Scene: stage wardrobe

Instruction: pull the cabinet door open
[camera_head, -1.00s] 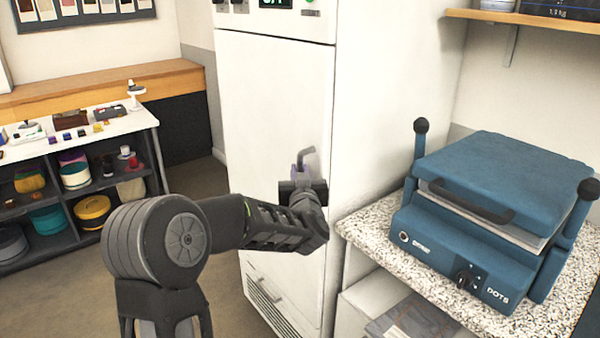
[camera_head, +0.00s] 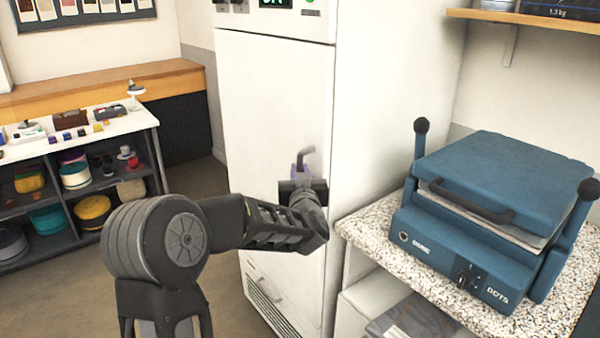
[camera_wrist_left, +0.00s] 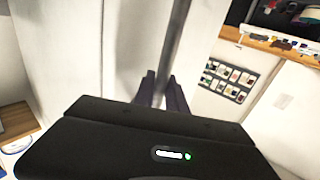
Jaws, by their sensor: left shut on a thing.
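The tall white cabinet (camera_head: 275,110) stands in the middle of the head view, and its front door looks closed. A grey bar handle (camera_head: 306,153) is on the door near its right edge. My left gripper (camera_head: 301,172) is at the handle, its purple-tinged fingers shut on it. In the left wrist view the fingers (camera_wrist_left: 160,92) close on the grey handle bar (camera_wrist_left: 178,45), which runs up the picture. The lower part of the handle is hidden behind my gripper. My right gripper is not in view.
A blue heat press (camera_head: 490,215) stands on a speckled counter (camera_head: 365,230) to the right of the cabinet. A shelf unit (camera_head: 75,210) with coloured rolls stands at the left. Floor (camera_head: 235,290) is clear in front of the cabinet's left side.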

